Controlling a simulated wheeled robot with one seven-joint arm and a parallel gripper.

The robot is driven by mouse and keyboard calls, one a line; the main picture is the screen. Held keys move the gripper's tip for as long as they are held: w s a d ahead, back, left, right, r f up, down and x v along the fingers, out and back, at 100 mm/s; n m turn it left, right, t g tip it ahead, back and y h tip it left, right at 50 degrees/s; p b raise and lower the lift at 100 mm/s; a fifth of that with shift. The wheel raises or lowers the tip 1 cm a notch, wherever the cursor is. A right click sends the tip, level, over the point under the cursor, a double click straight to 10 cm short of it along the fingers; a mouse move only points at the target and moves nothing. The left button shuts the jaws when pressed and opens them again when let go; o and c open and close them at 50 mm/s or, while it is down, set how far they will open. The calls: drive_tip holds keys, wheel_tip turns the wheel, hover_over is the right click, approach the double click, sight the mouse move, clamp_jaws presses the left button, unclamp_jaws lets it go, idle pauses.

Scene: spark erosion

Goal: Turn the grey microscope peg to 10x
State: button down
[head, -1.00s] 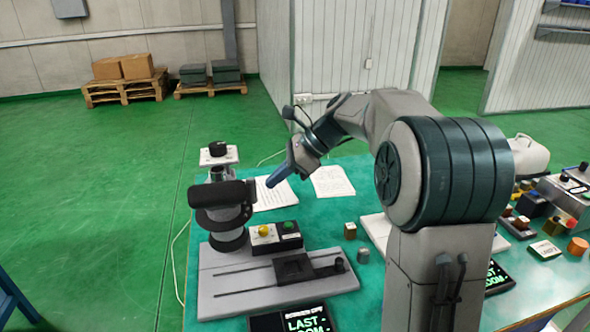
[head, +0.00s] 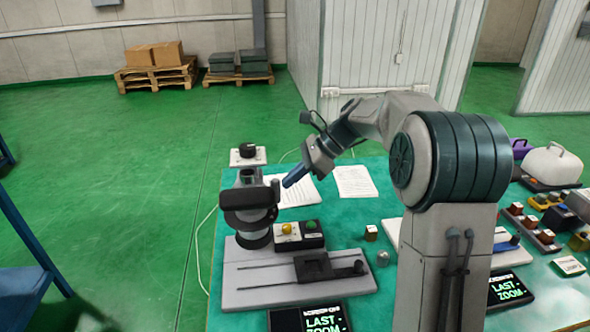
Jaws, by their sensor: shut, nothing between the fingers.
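The microscope (head: 250,199) stands at the back left of a grey slotted base, with a black head on a dark round column. A small dark upright piece at the right end of the head may be the peg, but its grey colour and any 10x mark are too small to read. My gripper (head: 287,184) is shut and empty, its blue fingers pointing down-left just right of the head. I cannot tell whether the fingertips touch it. A black display (head: 308,319) in front of the base reads "LAST ZOOM".
A box with yellow and green buttons (head: 298,235) sits right of the microscope column. A white box with a black knob (head: 248,154) stands behind. Papers (head: 355,181) lie flat on the green table. Small blocks and a second station (head: 510,252) are at right.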

drive_tip(key=w+a+n+g+p, duration=0.1)
drive_tip(key=p, duration=0.2)
drive_tip(key=shift+w+n, duration=0.2)
drive_tip(key=shift+n, duration=0.1)
idle(0.3)
